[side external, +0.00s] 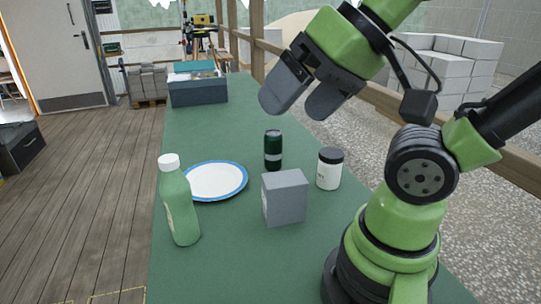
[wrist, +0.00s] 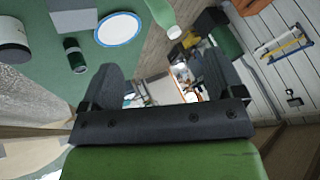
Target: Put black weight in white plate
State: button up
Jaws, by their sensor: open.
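A white plate with a blue rim (side external: 216,181) lies on the green table, and it also shows in the wrist view (wrist: 119,28). A dark green-black cylinder with a pale band (side external: 273,150) stands right of the plate, apart from it; it shows in the wrist view too (wrist: 74,54). I cannot tell whether this cylinder is the black weight; no other black weight is plain to see. My gripper (side external: 293,108) is open and empty, tilted, high above the table beyond the cylinder. Its two fingers (wrist: 162,78) are spread in the wrist view.
A grey box (side external: 285,198) stands in front of the cylinder. A white jar with a black lid (side external: 329,168) is to its right. A green bottle with a white cap (side external: 179,205) stands at the plate's front left. A teal box (side external: 197,88) is far back; table between is clear.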

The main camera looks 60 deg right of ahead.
dwell(0.4)
jog(key=w+a+f+m+g+y, duration=0.2)
jog(key=w+f+m+g+y, duration=0.1)
jog(key=f, duration=0.5)
jog(key=w+a+f+m+g+y, duration=0.2)
jog(key=f+g, duration=0.3)
jog(key=f, duration=0.3)
jog(key=w+a+f+m+g+y, duration=0.2)
jog(key=w+f+m+g+y, duration=0.1)
jog(key=f, duration=0.6)
jog(key=shift+w+m+g+y, duration=0.3)
jog(key=shift+w+g+y, duration=0.2)
jog(key=shift+g+y, duration=0.45)
jog(key=shift+s+a+f, duration=0.15)
jog(key=shift+a+f, duration=0.05)
jog(key=shift+f, duration=0.15)
jog(key=x, duration=0.9)
jog(key=shift+s+a+f, duration=0.15)
jog(key=shift+a, duration=0.15)
grip_shut()
